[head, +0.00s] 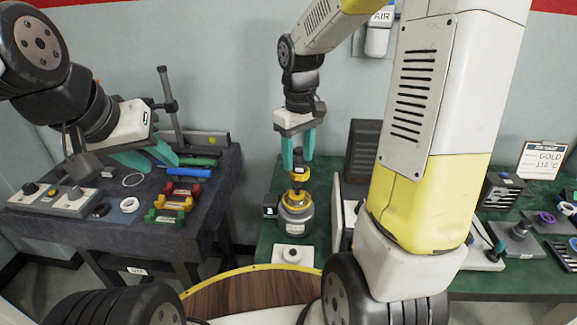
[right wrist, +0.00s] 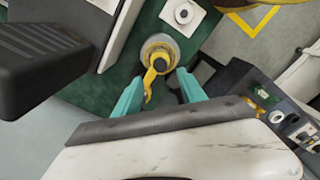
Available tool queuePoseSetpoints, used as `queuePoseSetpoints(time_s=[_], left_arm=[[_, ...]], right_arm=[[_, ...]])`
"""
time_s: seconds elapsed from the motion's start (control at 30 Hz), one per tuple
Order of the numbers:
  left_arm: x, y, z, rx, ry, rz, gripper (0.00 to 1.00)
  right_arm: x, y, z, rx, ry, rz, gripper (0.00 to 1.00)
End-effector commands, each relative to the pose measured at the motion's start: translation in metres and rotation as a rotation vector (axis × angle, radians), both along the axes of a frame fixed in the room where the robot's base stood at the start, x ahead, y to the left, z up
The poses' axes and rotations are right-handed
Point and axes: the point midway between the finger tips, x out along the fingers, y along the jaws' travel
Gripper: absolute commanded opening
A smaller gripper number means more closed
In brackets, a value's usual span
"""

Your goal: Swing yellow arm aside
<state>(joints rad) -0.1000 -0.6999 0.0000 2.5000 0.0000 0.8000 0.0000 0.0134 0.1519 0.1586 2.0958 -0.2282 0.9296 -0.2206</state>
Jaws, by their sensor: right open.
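The yellow arm (head: 299,170) sits on top of a grey canister-like device (head: 296,216) on the green bench. In the right wrist view the yellow arm (right wrist: 153,80) reaches from the round yellow-rimmed top (right wrist: 160,47) down between my fingers. My right gripper (head: 298,160) is open, pointing down, with its teal fingers on either side of the arm; it also shows in the right wrist view (right wrist: 162,82). I cannot tell whether a finger touches it. My left gripper (head: 152,160) is open and empty over the dark table at the left.
The dark-clothed table (head: 120,235) holds red, yellow and green tools (head: 174,200), a white ring (head: 129,204) and small boxes with knobs (head: 70,202). A white block with a round knob (head: 293,255) stands in front of the canister. A dark panel (head: 363,150) stands behind to the right.

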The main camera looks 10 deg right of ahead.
Motion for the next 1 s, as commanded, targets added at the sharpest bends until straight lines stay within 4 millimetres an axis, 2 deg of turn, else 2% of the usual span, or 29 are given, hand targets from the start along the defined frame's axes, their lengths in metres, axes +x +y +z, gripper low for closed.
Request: queuePoseSetpoints(time_s=[0.5, 0.63, 0.87, 0.9, 1.0], left_arm=[[0.000, 0.000, 0.000, 0.000, 0.000, 0.000, 0.36], [0.000, 0.000, 0.000, 0.000, 0.000, 0.000, 0.36], [0.000, 0.000, 0.000, 0.000, 0.000, 0.000, 0.36], [0.000, 0.000, 0.000, 0.000, 0.000, 0.000, 0.36], [0.000, 0.000, 0.000, 0.000, 0.000, 0.000, 0.36]], right_arm=[[0.000, 0.000, -0.070, 0.000, 0.004, 0.002, 0.48], [0.000, 0.000, -0.077, -0.001, 0.003, 0.001, 0.48], [0.000, 0.000, -0.078, 0.000, 0.002, 0.001, 0.48], [0.000, 0.000, -0.078, 0.000, 0.002, 0.001, 0.46], [0.000, 0.000, -0.078, 0.000, 0.002, 0.001, 0.27]])
